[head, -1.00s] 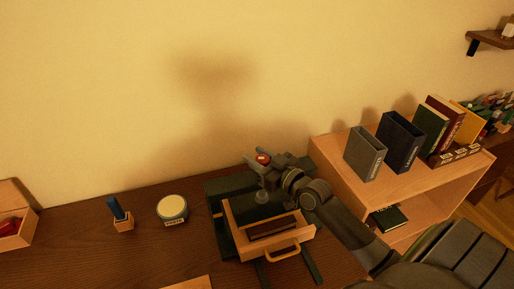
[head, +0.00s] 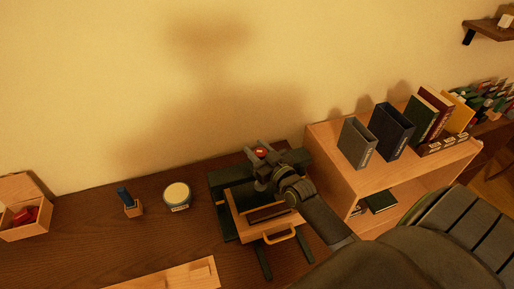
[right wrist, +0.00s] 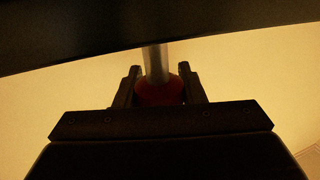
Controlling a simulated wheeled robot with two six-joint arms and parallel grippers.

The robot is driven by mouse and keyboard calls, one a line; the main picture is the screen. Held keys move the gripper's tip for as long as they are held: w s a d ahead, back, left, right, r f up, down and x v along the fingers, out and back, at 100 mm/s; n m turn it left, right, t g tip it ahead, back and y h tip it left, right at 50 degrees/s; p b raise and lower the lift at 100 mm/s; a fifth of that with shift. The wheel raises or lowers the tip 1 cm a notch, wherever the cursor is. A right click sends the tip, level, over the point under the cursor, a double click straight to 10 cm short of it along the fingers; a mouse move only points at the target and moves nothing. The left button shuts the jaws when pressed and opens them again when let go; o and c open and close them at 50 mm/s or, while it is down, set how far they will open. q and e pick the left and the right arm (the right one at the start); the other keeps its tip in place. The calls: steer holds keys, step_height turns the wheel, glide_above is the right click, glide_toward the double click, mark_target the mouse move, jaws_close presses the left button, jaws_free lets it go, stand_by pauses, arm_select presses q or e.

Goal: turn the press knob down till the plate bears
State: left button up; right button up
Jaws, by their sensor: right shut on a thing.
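The press (head: 222,182) is a dark green frame on the brown desk, with a wooden drawer-like box (head: 243,228) with a handle at its front. The red press knob (head: 261,152) shows at the top of the press. My right gripper (head: 259,160) is shut on it from the right side. In the right wrist view the red knob (right wrist: 160,93) sits between the two fingers, with a grey metal shaft (right wrist: 155,62) running from it. The pressing plate is mostly hidden behind my gripper and arm, so I cannot tell whether it bears. My left gripper is not in view.
A round cream-topped tin (head: 177,194) and a small wooden block holding a blue item (head: 127,199) stand left of the press. A wooden box with red things (head: 27,226) is at far left. A wooden shelf (head: 345,187) with upright books stands close on the right.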

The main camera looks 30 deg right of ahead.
stand_by(0.9)
steer(key=o, duration=1)
steer(key=shift+d, duration=0.1)
steer(key=shift+s, duration=0.1)
steer(key=s+b, duration=0.2)
steer(key=s, duration=1.5)
steer(key=shift+d, duration=0.3)
steer(key=shift+s, duration=0.1)
